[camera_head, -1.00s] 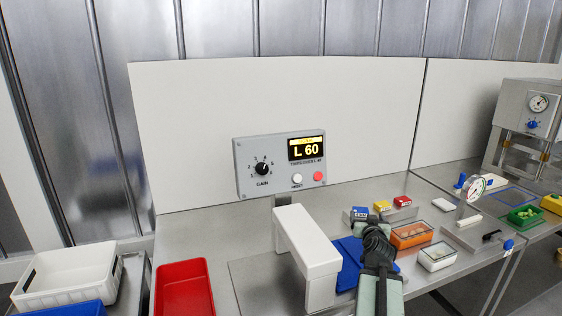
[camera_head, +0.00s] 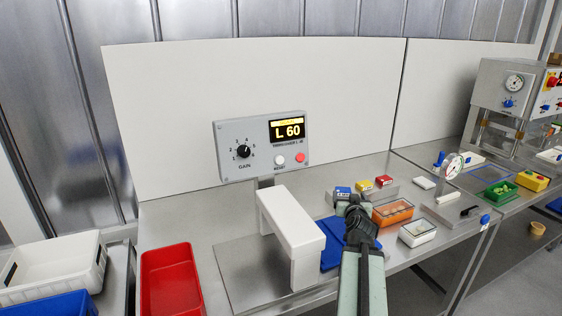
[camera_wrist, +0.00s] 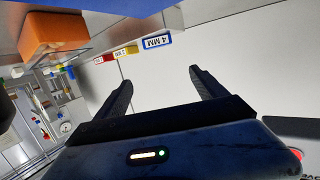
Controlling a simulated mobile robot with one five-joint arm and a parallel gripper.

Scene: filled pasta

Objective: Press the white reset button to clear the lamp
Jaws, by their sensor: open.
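A grey control box (camera_head: 262,146) stands on the bench in front of a white back panel. Its display (camera_head: 287,131) reads "L 60" under a yellow strip. The white reset button (camera_head: 279,160) sits below the display, with a red button (camera_head: 300,157) to its right and a black gain knob (camera_head: 243,151) to its left. I cannot make out a separate lamp. My gripper (camera_head: 354,203) is to the right of and below the box in the head view, apart from the button. In the wrist view its two dark fingers (camera_wrist: 160,78) are spread with nothing between them.
A white bridge-shaped block (camera_head: 291,222) stands in front of the box. A red tray (camera_head: 170,280) is at the left.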

